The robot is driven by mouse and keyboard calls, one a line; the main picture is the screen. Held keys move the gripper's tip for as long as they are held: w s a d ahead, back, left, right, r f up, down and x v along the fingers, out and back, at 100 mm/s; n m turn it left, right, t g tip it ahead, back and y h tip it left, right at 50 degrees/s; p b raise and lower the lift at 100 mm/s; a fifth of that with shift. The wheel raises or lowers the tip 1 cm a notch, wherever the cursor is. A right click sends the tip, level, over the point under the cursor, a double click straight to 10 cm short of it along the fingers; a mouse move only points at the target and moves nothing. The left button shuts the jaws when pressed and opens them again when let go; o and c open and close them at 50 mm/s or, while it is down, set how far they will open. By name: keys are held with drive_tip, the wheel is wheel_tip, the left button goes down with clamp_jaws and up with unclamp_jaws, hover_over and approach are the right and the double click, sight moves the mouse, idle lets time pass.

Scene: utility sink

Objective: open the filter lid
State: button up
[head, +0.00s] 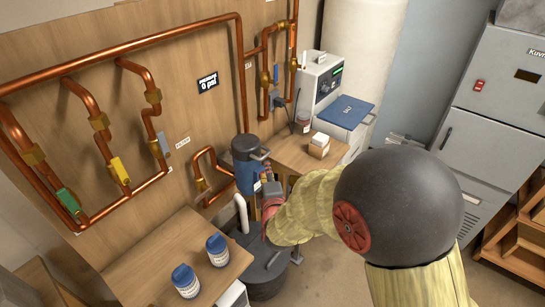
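The filter (245,177) is a blue upright canister at the middle of the head view, joined to copper pipe on its left. Its dark grey lid (245,145) sits on top, with a handle-like part (262,155) sticking out to the right. The lid looks level and seated. My gripper (268,184) is at the right side of the canister, below the lid. It is small and partly hidden by my arm, so I cannot tell whether it touches the filter or how its fingers stand.
A wooden table (165,265) with two blue-lidded jars (217,250) is at front left. A dark round tub (265,265) stands below the filter. Another wooden table (292,152) holds small boxes (319,146). Copper pipes with valves (120,170) line the wall. Grey cabinets are at right.

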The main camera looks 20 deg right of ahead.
sight(266, 154)
drive_tip(key=shift+n+t, duration=0.4)
drive_tip(key=shift+n, duration=0.5)
drive_tip(key=x, duration=0.2)
drive_tip(key=r+b+x, duration=0.1)
drive_tip(key=x, duration=0.2)
drive_tip(key=b+x, duration=0.1)
drive_tip(key=x, duration=0.2)
drive_tip(key=shift+w+d+r, duration=0.15)
drive_tip(key=shift+d+r, duration=0.05)
drive_tip(key=shift+r, duration=0.2)
clamp_jaws()
drive_tip(key=shift+f, duration=0.15)
